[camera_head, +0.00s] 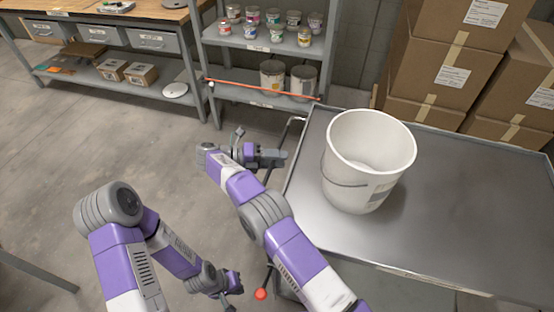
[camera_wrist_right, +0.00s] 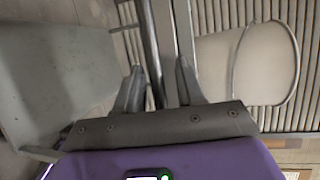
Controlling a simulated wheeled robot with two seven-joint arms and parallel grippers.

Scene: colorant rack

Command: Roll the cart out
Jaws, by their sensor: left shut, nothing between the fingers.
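The cart (camera_head: 450,190) has a grey metal top and stands at the right of the head view. A thin handle bar (camera_head: 291,121) sticks out from its left side. My right gripper (camera_head: 272,158) is at this handle. In the right wrist view, its fingers (camera_wrist_right: 160,75) stand apart with bars running between them; I cannot tell whether they touch. My left gripper (camera_head: 229,300) is low at the bottom of the head view, shut and empty. A red knob (camera_head: 262,294) on a thin lever is just right of it, beside the cart.
A white bucket (camera_head: 345,185) stands on the cart's top; it also shows in the right wrist view (camera_wrist_right: 245,65). Cardboard boxes (camera_head: 440,60) are stacked behind the cart. A shelf rack with cans (camera_head: 272,75) and a workbench (camera_head: 110,45) stand at the back. The floor (camera_head: 60,130) at left is clear.

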